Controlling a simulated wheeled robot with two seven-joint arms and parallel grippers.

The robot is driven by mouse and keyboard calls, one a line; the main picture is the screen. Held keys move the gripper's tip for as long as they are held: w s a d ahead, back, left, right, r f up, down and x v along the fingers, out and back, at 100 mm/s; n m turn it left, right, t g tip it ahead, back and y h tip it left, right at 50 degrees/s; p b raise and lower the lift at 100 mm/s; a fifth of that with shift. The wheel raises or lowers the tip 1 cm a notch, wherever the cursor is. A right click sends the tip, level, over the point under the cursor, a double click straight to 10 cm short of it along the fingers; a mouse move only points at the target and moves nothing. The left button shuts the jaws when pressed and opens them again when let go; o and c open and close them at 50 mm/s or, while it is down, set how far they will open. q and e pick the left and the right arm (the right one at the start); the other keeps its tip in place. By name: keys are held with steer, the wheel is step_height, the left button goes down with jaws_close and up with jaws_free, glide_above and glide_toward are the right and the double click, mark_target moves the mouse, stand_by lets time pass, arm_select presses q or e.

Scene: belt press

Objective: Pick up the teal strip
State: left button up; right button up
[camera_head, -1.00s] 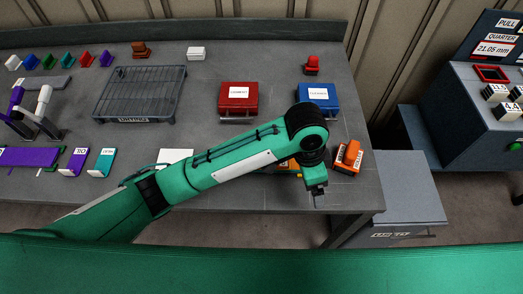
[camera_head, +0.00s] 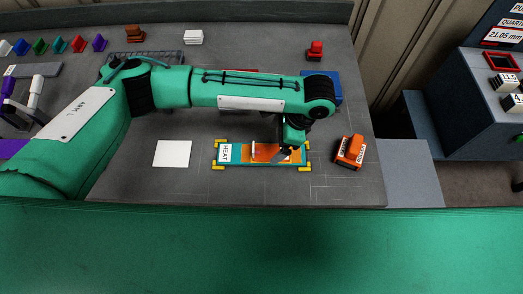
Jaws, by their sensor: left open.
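A long teal strip (camera_head: 237,162) lies at the front of the bench in the head view. Its teal shows along the edges and left end, around an orange area (camera_head: 262,157) and beside a white label reading HEAT. Yellow brackets sit at its corners. My left gripper (camera_head: 276,153) is over the right half of the strip, pointing down, open. The frame does not show whether its fingers touch the strip. The wrist hides part of the strip's back right edge. My right gripper is not in view.
A white card (camera_head: 172,154) lies left of the strip. An orange block (camera_head: 350,151) stands to its right near the bench edge. A blue case (camera_head: 334,88) is partly hidden behind my wrist. A red button (camera_head: 315,50) stands farther back. My arm covers much of the left side.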

mark_target(263, 152)
arm_select(q)
steer(key=x, duration=0.2)
steer(key=shift+a+f, duration=0.1)
steer(key=shift+f, duration=0.25)
steer(key=shift+a+f+p, duration=0.15)
steer(key=shift+f+p, duration=0.1)
steer(key=shift+p, duration=0.2)
steer(key=p+x, duration=0.1)
steer(key=x, duration=0.2)
steer(key=shift+w+a+f+p, duration=0.15)
steer(key=shift+a+f+p, duration=0.05)
steer(key=shift+p, duration=0.1)
steer(key=shift+a+f, duration=0.15)
steer(key=shift+f, duration=0.35)
steer(key=c, duration=1.3)
steer(key=shift+r, duration=0.1)
